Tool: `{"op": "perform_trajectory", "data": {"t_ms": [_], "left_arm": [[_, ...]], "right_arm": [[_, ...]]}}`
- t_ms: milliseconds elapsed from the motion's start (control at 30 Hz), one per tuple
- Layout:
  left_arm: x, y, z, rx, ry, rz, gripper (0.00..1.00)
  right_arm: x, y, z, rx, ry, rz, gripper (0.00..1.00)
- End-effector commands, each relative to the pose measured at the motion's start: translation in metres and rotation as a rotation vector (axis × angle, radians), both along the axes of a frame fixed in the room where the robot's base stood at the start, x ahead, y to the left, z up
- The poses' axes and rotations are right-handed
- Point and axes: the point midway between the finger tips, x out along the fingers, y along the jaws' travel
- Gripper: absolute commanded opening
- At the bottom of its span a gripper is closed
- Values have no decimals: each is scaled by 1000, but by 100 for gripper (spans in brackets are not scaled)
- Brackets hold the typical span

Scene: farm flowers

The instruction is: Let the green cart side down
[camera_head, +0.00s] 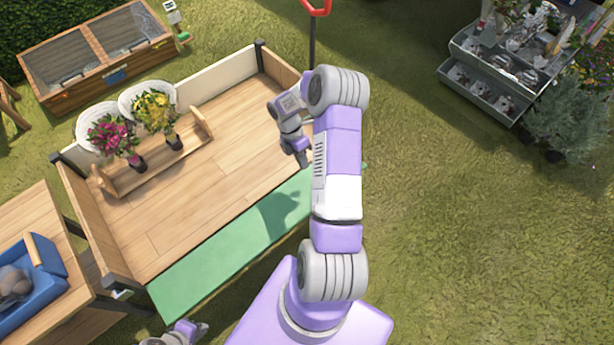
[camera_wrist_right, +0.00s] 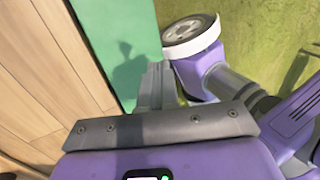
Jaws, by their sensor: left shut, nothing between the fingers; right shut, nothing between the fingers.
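The green cart side (camera_head: 225,250) runs along the near long edge of the cart's wooden floor (camera_head: 205,200). It slopes or lies outward from that edge; its exact angle is hard to tell. It also shows as a green strip beside the floor in the right wrist view (camera_wrist_right: 118,45), with an arm shadow on it. My right gripper (camera_head: 305,160) is shut and empty, above the cart near the right end of the green side; its fingers show in the wrist view (camera_wrist_right: 157,85). My left gripper (camera_head: 201,328) is shut and empty at the bottom edge, just outside the green side, partly cut off.
A wooden rack (camera_head: 155,167) with potted flowers stands on the cart floor. The white far side (camera_head: 220,80) and wooden left end (camera_head: 95,225) stand up. A table (camera_head: 40,215) with a blue crate (camera_head: 50,290) is at left. Grass (camera_head: 470,220) is open at right.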

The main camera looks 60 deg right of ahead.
Motion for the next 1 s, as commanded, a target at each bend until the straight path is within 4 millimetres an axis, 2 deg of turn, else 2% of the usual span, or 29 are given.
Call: {"op": "perform_trajectory", "data": {"t_ms": [400,600,800,1000], "left_arm": [[0,0,-28,0,0,0,0],[0,0,-40,0,0,0,0],[0,0,-45,0,0,0,0],[0,0,-44,0,0,0,0]], "right_arm": [[-32,10,-80,8,5,-3,0],[-44,14,-111,8,4,-3,0],[-50,15,-123,6,2,-3,0],[-51,15,-124,6,2,-3,0]]}}
